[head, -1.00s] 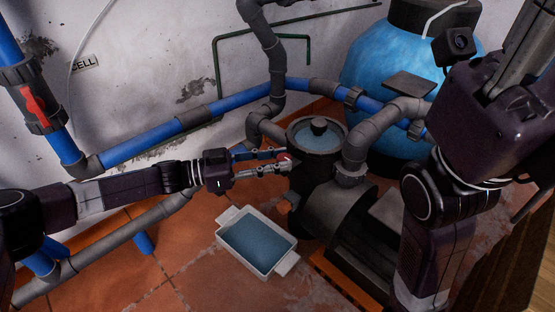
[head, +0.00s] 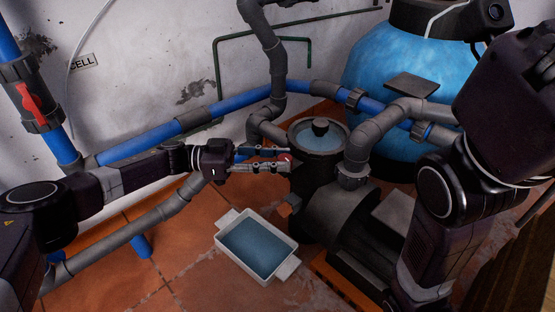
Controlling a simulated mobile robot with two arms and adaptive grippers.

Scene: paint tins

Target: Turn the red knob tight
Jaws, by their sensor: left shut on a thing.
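The red knob (head: 286,158) is on the side of the dark pump pot (head: 318,172), just below its clear lid. My left gripper (head: 284,162) reaches in from the left and is shut on the red knob, with a finger on either side. Only a small part of the red knob shows between the fingertips. My right arm is at the right of the view, and its gripper is not visible.
A white tray of water (head: 257,246) stands on the tiled floor below my left gripper. A large blue tank (head: 390,75) stands behind the pump. Grey and blue pipes (head: 240,103) run along the wall. A red valve handle (head: 31,103) is at the left.

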